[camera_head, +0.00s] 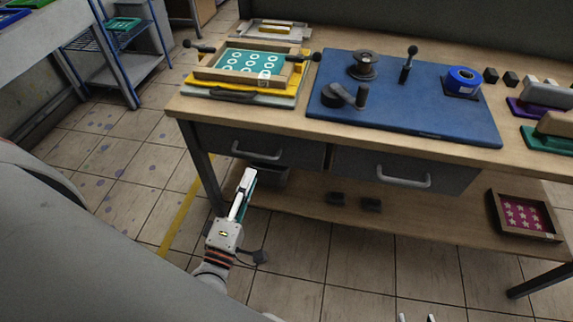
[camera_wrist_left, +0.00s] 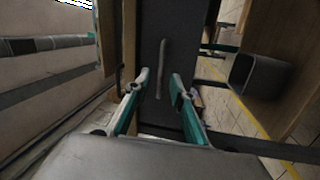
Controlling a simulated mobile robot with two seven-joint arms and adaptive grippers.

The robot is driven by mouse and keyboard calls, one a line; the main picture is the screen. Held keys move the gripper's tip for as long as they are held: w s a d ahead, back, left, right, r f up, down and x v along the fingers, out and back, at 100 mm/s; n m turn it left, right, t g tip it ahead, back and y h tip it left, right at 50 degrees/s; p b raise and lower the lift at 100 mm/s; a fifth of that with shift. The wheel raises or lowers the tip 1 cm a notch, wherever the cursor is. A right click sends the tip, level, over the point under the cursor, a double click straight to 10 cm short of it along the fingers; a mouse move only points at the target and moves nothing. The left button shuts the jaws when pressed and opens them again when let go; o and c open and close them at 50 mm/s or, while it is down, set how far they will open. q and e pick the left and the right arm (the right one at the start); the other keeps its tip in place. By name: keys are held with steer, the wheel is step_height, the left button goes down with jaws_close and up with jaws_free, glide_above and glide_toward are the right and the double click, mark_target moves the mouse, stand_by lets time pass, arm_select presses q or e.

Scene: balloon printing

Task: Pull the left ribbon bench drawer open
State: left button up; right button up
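The left bench drawer (camera_head: 295,152) is a dark grey front under the tabletop, and it looks closed. Its pale bar handle (camera_head: 257,155) runs along the front. My left gripper (camera_head: 248,180) is in front of and below this handle. In the left wrist view the gripper (camera_wrist_left: 161,86) is open, with the handle (camera_wrist_left: 162,60) showing beyond and between its fingertips on the dark drawer front (camera_wrist_left: 182,40). The fingers look apart from the handle. Only the two separated fingertips of my right gripper (camera_head: 416,318) show at the bottom edge, open.
The right drawer (camera_head: 345,160) looks closed, with its own handle (camera_head: 403,181). The bench top (camera_head: 285,115) carries a printing frame (camera_head: 247,62) and a blue mat (camera_head: 430,110). A bench leg (camera_head: 203,165) stands left of the left drawer. A lower shelf (camera_head: 300,200) lies beneath.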

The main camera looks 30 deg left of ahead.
mark_target(254, 156)
arm_select(q)
steer(key=w+a, duration=0.1)
steer(key=w, duration=0.1)
steer(key=w+n+y, duration=0.1)
steer(key=w, duration=0.2)
steer(key=w+a+r+n, duration=0.1)
steer(key=w, duration=0.1)
steer(key=shift+w+a+r, duration=0.1)
steer(key=shift+w+a, duration=0.15)
steer(key=shift+a, duration=0.05)
jaws_close()
